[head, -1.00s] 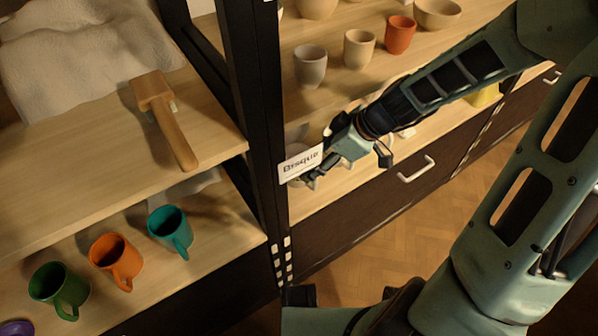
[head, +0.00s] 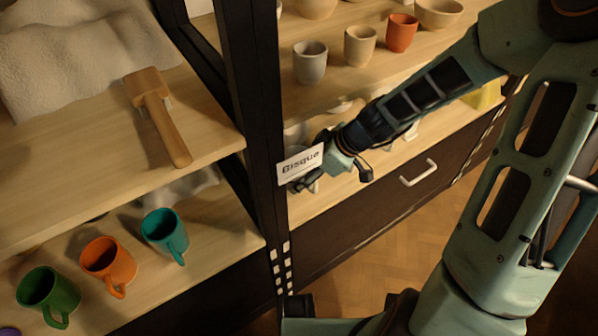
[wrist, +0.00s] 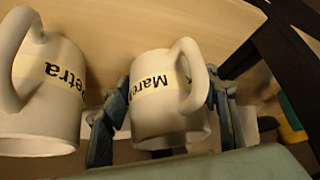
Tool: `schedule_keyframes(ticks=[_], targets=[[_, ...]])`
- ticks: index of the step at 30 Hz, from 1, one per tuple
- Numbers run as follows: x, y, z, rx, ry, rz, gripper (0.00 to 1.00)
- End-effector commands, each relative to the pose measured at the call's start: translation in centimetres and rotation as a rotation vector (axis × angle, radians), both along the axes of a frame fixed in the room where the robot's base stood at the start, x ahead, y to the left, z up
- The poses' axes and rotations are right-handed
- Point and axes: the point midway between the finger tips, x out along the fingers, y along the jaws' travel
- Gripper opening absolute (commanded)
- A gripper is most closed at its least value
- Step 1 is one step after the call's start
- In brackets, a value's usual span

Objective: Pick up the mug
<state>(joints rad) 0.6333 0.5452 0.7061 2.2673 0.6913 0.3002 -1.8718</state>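In the wrist view a white mug labelled "Mare…" (wrist: 155,110) stands between the two fingers of my gripper (wrist: 168,118), its handle turned up and to the right. One finger is on each side of it, and the fingers look spread; whether either touches the mug is unclear. A second white mug, labelled "Petra" (wrist: 48,100), is just left of the left finger. In the head view my gripper (head: 318,178) reaches into the lower right shelf, partly hidden by a label card. The white mugs there are mostly hidden.
A black shelf post (head: 258,130) with the card (head: 300,164) stands beside my gripper. Green (head: 48,290), orange (head: 108,262) and teal (head: 165,232) mugs stand on the lower left shelf. A wooden mallet (head: 160,115) lies above; cups line the shelf over my arm.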

Motion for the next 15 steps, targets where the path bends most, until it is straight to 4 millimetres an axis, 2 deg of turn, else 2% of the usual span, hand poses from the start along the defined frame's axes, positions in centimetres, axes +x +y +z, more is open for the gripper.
schedule_keyframes(ticks=[1, 6, 15], targets=[[0.00, -0.02, 0.00, 0.000, 0.000, 0.000, 0.40], [-0.01, -0.01, 0.00, 0.000, 0.000, 0.000, 0.22], [0.01, 0.00, 0.23, 0.000, -0.001, 0.001, 0.22]])
